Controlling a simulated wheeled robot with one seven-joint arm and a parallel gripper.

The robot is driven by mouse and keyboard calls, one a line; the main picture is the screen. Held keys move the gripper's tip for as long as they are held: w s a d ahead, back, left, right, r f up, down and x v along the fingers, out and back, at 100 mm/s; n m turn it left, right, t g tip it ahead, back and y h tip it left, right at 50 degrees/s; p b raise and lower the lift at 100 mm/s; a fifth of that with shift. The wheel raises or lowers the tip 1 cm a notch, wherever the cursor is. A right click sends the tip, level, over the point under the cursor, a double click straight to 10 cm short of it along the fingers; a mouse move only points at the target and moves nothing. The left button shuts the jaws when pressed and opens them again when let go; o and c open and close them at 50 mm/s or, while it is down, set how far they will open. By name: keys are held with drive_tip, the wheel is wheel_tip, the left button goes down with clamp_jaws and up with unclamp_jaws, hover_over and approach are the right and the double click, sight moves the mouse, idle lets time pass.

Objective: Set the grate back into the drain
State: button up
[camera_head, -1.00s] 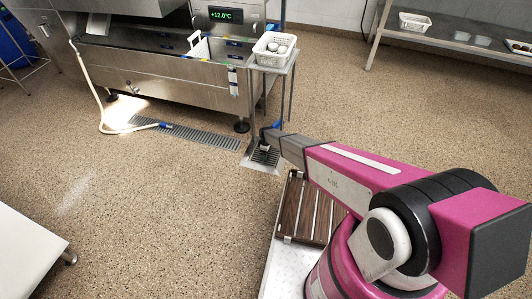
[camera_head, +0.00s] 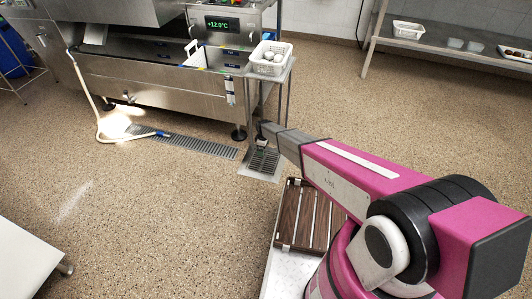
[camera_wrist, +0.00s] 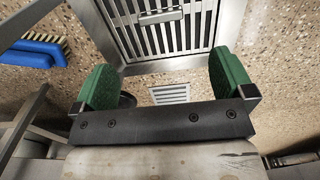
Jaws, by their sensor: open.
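The metal grate (camera_head: 263,160) lies within the square frame of the floor drain (camera_head: 246,173), below the small stand. In the wrist view the slotted grate (camera_wrist: 160,40), with a crossbar on it, sits inside the bright drain frame (camera_wrist: 228,25). A dark line shows along its left edge; I cannot tell whether it is fully flush. My gripper (camera_wrist: 165,80) is open, its two green fingertips apart with nothing between them. In the head view my gripper (camera_head: 263,142) is just above the grate's far part and hides some of it.
A blue brush (camera_wrist: 35,50) is left of the drain in the wrist view. A steel stand with a white basket (camera_head: 268,58) rises close behind the drain. Open floor is at the left front.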

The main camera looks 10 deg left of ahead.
drive_tip(key=s+d+r+m, duration=0.3)
drive_tip(key=d+r+m, duration=0.1)
drive_tip(key=d+r, duration=0.7)
drive_tip(key=s+d+r+m, duration=0.3)
drive_tip(key=d+r, duration=0.8)
drive_tip(key=s+d+r+m, duration=1)
drive_tip(key=s+d+r, duration=0.8)
drive_tip(key=d+r, duration=0.2)
drive_tip(key=shift+s+d+r, duration=0.4)
drive_tip(key=shift+d, duration=0.8)
